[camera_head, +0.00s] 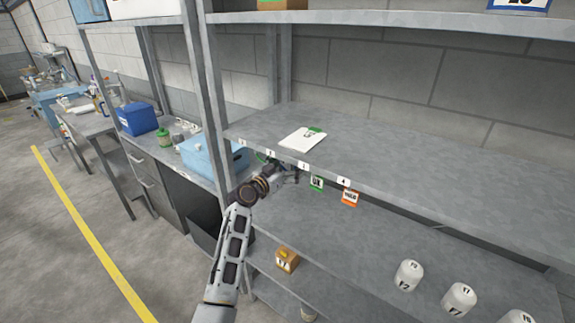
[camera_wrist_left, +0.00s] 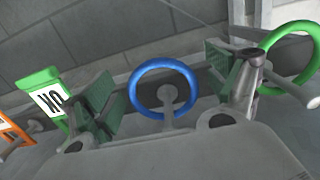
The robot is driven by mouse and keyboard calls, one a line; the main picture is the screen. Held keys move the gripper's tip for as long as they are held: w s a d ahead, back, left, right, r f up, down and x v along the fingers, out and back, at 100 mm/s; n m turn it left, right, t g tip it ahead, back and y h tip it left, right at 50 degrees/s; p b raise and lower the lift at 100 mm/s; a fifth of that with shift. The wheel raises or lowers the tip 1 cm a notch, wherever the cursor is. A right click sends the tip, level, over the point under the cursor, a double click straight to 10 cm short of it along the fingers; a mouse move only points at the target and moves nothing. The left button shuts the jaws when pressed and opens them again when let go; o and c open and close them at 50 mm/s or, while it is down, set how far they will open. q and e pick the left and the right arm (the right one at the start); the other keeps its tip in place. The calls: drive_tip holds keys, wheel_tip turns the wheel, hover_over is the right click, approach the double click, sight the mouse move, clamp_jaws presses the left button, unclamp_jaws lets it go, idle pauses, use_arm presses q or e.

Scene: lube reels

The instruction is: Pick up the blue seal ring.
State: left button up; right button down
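The blue seal ring (camera_wrist_left: 134,88) shows in the left wrist view, upright around a grey peg with a round end. My left gripper (camera_wrist_left: 163,85) is open, with one green-padded finger on each side of the ring and gaps between pads and ring. In the head view my left gripper (camera_head: 288,174) is at the front edge of the upper shelf, beneath the number labels. I cannot make out the blue ring there. My right gripper is in neither view.
A green ring (camera_wrist_left: 270,48) hangs right of the gripper in the wrist view. A green OK tag (camera_head: 317,182) and an orange tag (camera_head: 350,198) hang close right of the gripper. White numbered jars (camera_head: 409,275) stand on the lower shelf.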

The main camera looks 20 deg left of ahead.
use_arm(q)
drive_tip(key=c, duration=0.7)
drive_tip(key=shift+r, duration=0.25)
drive_tip(key=shift+r, duration=0.5)
drive_tip(key=shift+f+b+v, duration=0.2)
drive_tip(key=shift+b+v, duration=0.85)
drive_tip(key=shift+v, duration=3.45)
drive_tip(key=shift+f+b+v, duration=0.2)
drive_tip(key=shift+b+v, duration=0.85)
drive_tip(key=shift+v, duration=3.4)
